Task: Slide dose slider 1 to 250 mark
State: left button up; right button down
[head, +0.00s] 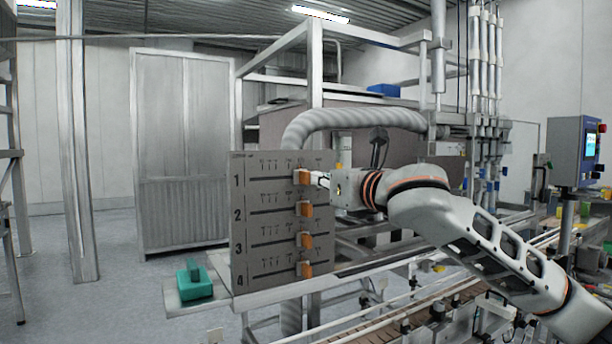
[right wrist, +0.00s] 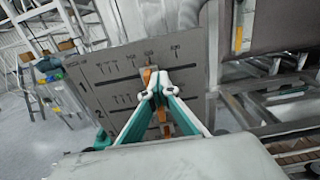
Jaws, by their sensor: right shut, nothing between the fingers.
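A grey upright panel (head: 240,220) carries four horizontal slots numbered 1 to 4, each with an orange slider. Dose slider 1 (head: 301,177) sits on the top slot, toward its right part; it also shows in the right wrist view (right wrist: 147,76). Sliders 2 (head: 305,209), 3 (head: 306,240) and 4 (head: 305,269) stand nearly in line below it. My right gripper (head: 318,179) is shut and empty, its fingertips just right of slider 1 in the head view. I cannot tell if they touch it. The scale marks are too small to read. My left gripper is not in view.
A green block-shaped object (head: 194,282) rests on a small shelf at the panel's lower left. A conveyor (head: 440,325) runs below my right arm. A grey hose (head: 360,118) arches behind the panel. A blue control box (head: 573,150) stands at the right.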

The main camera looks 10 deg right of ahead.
jog(key=shift+s+a, duration=0.15)
jog(key=shift+a, duration=0.25)
jog(key=shift+s+a+p, duration=0.2)
jog(key=shift+a+p, duration=0.3)
jog(key=shift+a, duration=0.1)
jog(key=shift+w+d+p, duration=0.25)
jog(key=shift+d+p, duration=0.3)
jog(key=shift+d, duration=0.25)
jog(key=p+v, duration=0.2)
jog(key=v, duration=0.6)
